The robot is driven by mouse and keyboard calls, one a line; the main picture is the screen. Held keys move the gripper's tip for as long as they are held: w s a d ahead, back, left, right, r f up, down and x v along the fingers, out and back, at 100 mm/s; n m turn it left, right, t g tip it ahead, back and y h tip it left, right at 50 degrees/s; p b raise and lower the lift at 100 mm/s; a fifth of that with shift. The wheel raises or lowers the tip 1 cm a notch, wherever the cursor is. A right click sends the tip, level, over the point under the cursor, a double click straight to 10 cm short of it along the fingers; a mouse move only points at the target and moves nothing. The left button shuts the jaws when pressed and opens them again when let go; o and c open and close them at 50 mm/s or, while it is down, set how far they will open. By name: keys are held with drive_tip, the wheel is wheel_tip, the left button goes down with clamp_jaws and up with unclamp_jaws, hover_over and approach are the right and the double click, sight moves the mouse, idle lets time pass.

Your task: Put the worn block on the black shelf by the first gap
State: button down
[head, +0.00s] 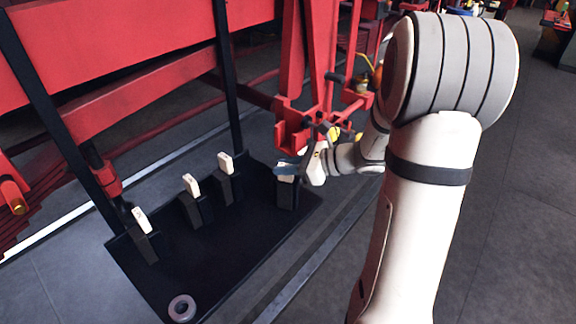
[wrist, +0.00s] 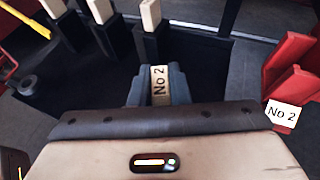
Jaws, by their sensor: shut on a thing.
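My gripper (head: 286,170) is shut on a dark block with a cream top (head: 287,180). In the wrist view the grey fingers are on both sides of this cream top (wrist: 160,84), marked "No 2". The block is upright at the right end of the black shelf (head: 235,250); I cannot tell whether its base touches the shelf. I cannot see wear on it. Its lower part is hidden in the wrist view. The red bracket (head: 290,137) beyond the shelf has an open slot. In the wrist view it carries a "No 2" label (wrist: 282,113).
Three more dark blocks with cream tops stand on the shelf: left (head: 141,220), middle (head: 191,186) and back (head: 225,163). A grey ring (head: 182,307) lies at the front corner. The shelf's front middle is clear. Black uprights (head: 228,85) rise at its back edge.

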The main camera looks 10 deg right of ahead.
drive_tip(key=shift+f, duration=0.2)
drive_tip(key=c, duration=1.4)
unclamp_jaws()
drive_tip(key=shift+r, duration=0.1)
drive_tip(key=shift+o, duration=0.2)
drive_tip(key=shift+r, duration=0.25)
drive_tip(key=v, duration=1.1)
drive_tip(key=s+a+n+g+h, duration=0.2)
drive_tip(key=s+a+n+h, duration=0.2)
drive_tip(key=s+n, duration=0.4)
drive_tip(key=s+a+n+g+h, duration=0.2)
drive_tip(key=s+a+n+h, duration=0.2)
drive_tip(key=n, duration=1.2)
drive_tip(key=s+h, duration=0.3)
drive_tip(key=shift+s+f+h+b, duration=0.25)
drive_tip(key=shift+s+h+b, duration=0.05)
drive_tip(key=shift+s, duration=0.1)
